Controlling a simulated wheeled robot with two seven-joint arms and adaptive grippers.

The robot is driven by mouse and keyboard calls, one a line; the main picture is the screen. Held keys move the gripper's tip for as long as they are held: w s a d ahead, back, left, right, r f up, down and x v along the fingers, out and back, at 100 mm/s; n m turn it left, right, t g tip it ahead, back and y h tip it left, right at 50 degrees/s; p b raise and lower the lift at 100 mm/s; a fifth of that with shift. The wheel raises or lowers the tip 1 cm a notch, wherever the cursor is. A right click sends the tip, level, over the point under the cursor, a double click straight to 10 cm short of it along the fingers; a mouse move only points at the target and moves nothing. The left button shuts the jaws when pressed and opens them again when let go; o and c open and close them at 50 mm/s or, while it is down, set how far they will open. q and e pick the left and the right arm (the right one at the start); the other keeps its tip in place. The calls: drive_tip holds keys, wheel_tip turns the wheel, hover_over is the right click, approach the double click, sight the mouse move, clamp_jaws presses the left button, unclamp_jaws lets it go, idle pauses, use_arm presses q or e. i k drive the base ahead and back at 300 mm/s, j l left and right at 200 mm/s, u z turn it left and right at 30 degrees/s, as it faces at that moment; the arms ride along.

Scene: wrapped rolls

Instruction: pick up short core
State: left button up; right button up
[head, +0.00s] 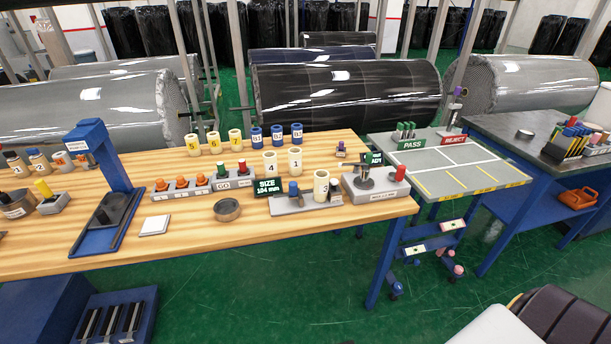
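Core 4 (270,164) and core 1 (295,161) stand in the middle right. Core 3 (321,186) stands on a grey gauge fixture (290,205), beside a display (270,187) reading SIZE 104 mm. Cores 5 (192,145), 6 (214,142) and 7 (235,140) stand in a row at the back edge, left of blue labelled cylinders (277,136). I cannot tell which core is the short one. Neither gripper is in view.
A blue stand (100,160) rises at the bench's left. Orange-knobbed holders (182,188) and a round dish (228,210) lie mid-bench. A grey table with PASS (411,145) and REJECT (453,140) signs adjoins on the right. The front bench strip is mostly clear.

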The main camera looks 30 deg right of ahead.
sight(321, 177)
drive_tip(key=i+l+z, duration=0.1)
drive_tip(key=l+z, duration=0.4)
drive_tip(key=i+l+z, duration=0.15)
drive_tip(key=z, duration=0.3)
drive_tip(key=l, duration=0.1)
